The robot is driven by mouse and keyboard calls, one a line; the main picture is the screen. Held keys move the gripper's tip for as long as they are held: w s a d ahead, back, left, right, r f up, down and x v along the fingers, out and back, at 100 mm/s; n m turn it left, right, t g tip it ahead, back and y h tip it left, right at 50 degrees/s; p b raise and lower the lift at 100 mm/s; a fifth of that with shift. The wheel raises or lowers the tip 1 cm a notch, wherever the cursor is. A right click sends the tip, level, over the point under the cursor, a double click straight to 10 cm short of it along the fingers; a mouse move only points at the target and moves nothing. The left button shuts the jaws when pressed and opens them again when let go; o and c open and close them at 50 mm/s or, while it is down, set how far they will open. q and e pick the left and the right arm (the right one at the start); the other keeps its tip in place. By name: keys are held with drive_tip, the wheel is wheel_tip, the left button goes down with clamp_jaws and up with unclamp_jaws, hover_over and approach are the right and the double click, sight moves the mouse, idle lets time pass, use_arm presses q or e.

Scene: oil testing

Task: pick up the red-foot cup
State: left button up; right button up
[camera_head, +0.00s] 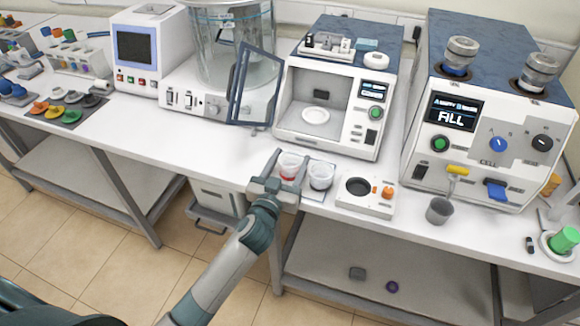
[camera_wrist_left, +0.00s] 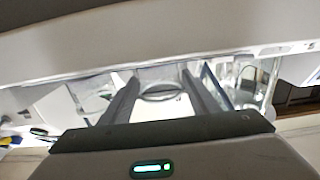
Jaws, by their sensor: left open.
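The red-foot cup (camera_head: 289,165) is a small clear cup with red at its base. It stands on a light pad (camera_head: 313,193) near the front edge of the bench. My left gripper (camera_head: 285,168) is open, with its two fingers on either side of this cup in the head view. I cannot tell whether the fingers touch it. A second clear cup (camera_head: 320,175) with a dark base stands just to its right. In the left wrist view the open fingers (camera_wrist_left: 165,90) show with a pale round rim between them. My right gripper is not in view.
A white device with a dark round well (camera_head: 358,187) stands right of the cups. The bench front at left is clear.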

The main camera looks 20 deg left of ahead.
use_arm(q)
drive_tip(key=c, duration=0.9)
drive_tip(key=shift+o, duration=0.2)
drive_tip(key=shift+r, duration=0.15)
drive_tip(key=shift+r, duration=1.3)
drive_tip(key=s+d+r+b, duration=0.3)
drive_tip(key=d+r, duration=0.5)
drive_tip(key=d, duration=0.3)
drive_tip(key=shift+s, duration=0.1)
